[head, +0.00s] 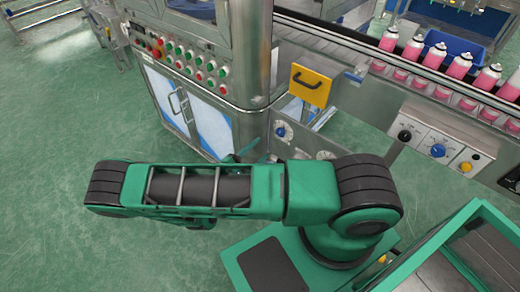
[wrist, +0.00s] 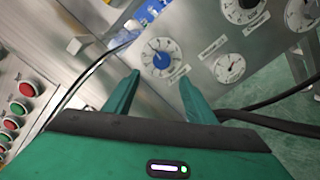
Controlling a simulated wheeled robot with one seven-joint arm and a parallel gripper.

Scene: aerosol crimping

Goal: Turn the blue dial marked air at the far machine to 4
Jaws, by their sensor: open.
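A blue dial (wrist: 161,60) sits on a round white scale on a metal panel in the wrist view. Its label and the number it points to are too small to read. In the head view, a blue dial on a white scale (head: 280,131) shows on the steel machine's lower panel, just beyond my arm. My gripper (wrist: 160,76) is open and empty. Its two green fingers point at the panel, with the dial in the gap between and just past their tips. I cannot tell how far off the panel they are. In the head view my arm mostly hides the gripper.
Gauges (wrist: 230,67) share the panel with the dial. Dark cables (wrist: 90,72) run near both fingers. Push buttons (head: 198,65) line the machine's left face. A yellow plate (head: 310,86) hangs right of it. A separate conveyor panel (head: 438,142) has another blue knob.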

